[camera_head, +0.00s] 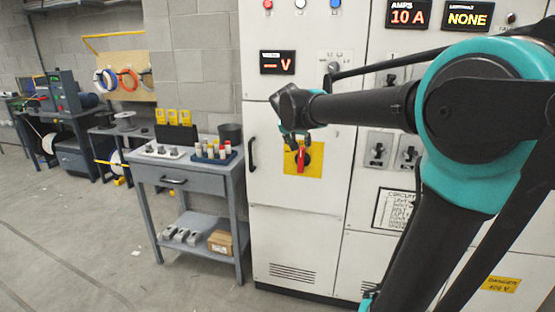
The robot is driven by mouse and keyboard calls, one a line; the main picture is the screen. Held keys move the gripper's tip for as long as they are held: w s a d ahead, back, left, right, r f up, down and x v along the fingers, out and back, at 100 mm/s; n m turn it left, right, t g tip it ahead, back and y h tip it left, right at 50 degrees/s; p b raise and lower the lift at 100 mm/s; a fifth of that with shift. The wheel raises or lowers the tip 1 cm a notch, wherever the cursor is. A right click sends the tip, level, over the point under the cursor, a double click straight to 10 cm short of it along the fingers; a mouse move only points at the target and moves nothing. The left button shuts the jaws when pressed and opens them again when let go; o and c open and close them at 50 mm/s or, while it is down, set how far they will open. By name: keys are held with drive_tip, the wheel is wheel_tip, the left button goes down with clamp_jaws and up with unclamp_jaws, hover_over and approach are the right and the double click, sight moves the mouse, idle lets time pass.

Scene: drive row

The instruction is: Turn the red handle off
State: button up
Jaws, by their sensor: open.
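The red handle (300,160) is on a yellow plate (316,168) on the white cabinet front. It stands close to upright, leaning slightly. My gripper (294,137) is open just above the handle in the picture, with its fingers pointing down. It covers the upper left of the yellow plate. I cannot tell how far the fingers are from the handle or whether they touch it.
A grey workbench (181,177) with tools and a drawer stands left of the cabinet. A black door handle (251,154) sticks out left of the yellow plate. Black switches (377,151) are to its right.

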sight(301, 157)
drive_tip(key=x, duration=1.7)
drive_tip(key=shift+w+a, duration=0.25)
clamp_jaws()
